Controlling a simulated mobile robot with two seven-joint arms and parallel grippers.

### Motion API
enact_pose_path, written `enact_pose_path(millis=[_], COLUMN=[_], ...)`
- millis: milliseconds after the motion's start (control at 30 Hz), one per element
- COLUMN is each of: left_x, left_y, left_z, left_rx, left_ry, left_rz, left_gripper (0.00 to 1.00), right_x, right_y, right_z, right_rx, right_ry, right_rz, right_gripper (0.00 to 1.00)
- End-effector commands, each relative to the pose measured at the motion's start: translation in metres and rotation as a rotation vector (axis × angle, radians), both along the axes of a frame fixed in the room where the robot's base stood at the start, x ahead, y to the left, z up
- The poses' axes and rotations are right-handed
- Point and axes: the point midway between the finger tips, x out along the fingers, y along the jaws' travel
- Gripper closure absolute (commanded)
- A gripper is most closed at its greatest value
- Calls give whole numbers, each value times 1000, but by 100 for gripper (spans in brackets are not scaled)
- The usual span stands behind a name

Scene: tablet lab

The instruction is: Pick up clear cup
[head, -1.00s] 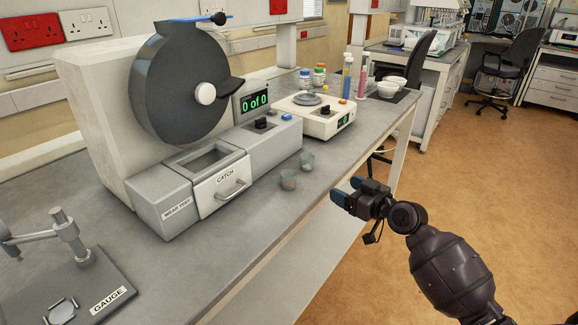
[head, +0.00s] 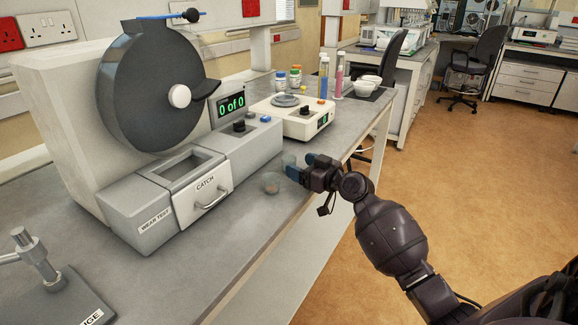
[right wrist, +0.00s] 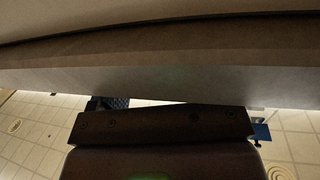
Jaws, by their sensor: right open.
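The farther clear cup (head: 288,160) is partly hidden behind my right gripper's fingertips. My right gripper (head: 303,165) is open, its blue fingertips at the bench's front edge, close to the farther cup. I cannot tell whether they touch it. The right wrist view shows the fingers (right wrist: 182,118) wide apart, with no clearly visible cup between them. My left gripper is not in view.
The wear-test machine (head: 140,90) with its CATCH drawer (head: 203,195) stands left of the cups. A white balance (head: 290,117), bottles and white bowls (head: 366,86) stand farther back. A gauge stand (head: 62,300) is at near left. Bare bench (head: 215,255) lies in front.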

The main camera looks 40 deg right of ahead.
Motion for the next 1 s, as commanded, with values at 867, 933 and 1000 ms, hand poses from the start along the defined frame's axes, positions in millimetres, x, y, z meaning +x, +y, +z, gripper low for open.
enact_pose_path(millis=[867, 933, 1000], left_x=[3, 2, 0], left_y=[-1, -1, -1], left_z=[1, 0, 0], left_rx=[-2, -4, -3], left_ry=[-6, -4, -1], left_rz=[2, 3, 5], left_gripper=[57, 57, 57], right_x=[31, 31, 31], right_y=[7, 7, 7], right_z=[-4, -4, -4], right_rx=[0, 0, 0], right_ry=[1, 1, 1], right_rz=[-1, -1, -1], right_gripper=[70, 70, 70])
